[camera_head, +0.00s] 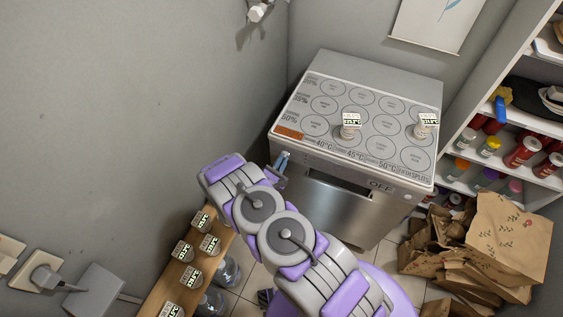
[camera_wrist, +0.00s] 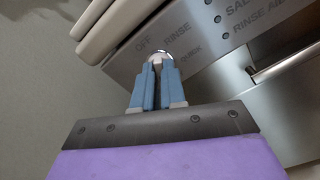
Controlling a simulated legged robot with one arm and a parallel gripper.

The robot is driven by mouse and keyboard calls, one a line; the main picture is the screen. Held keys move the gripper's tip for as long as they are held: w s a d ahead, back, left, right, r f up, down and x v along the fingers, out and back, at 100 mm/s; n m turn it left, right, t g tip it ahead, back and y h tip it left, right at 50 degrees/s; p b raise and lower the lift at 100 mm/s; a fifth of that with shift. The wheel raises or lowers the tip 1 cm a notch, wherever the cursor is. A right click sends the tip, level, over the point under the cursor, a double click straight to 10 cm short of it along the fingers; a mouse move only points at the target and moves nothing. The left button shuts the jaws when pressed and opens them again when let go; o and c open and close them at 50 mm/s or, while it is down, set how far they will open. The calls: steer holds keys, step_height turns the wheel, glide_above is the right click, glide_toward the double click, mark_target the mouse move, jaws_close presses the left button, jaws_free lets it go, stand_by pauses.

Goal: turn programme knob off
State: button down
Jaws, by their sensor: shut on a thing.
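The dishwasher (camera_head: 335,205) stands against the wall in the head view, its control panel facing the front. In the head view my gripper (camera_head: 282,164) is at the left end of the panel, and the knob is hidden.
Two labelled jars (camera_head: 349,128) stand on the patterned dishwasher top. A wooden shelf (camera_head: 222,243) with several labelled jars is at the lower left. Brown paper bags (camera_head: 507,237) lie at the right, below a filled rack (camera_head: 497,158). A grey wall (camera_head: 150,90) borders the left.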

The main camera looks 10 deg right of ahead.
steer(key=n, duration=0.5)
steer(key=shift+a+f+n, duration=0.1)
steer(key=shift+f+n, duration=0.05)
steer(key=shift+n, duration=0.15)
stand_by(0.4)
steer(key=c, duration=1.3)
jaws_free()
steer(key=shift+w+f, duration=0.1)
steer(key=shift+c, duration=0.2)
steer(key=shift+o, duration=0.7)
steer(key=p+v, duration=0.1)
steer(key=v, duration=1.6)
steer(key=shift+a+p, duration=0.15)
steer(key=shift+p, duration=0.25)
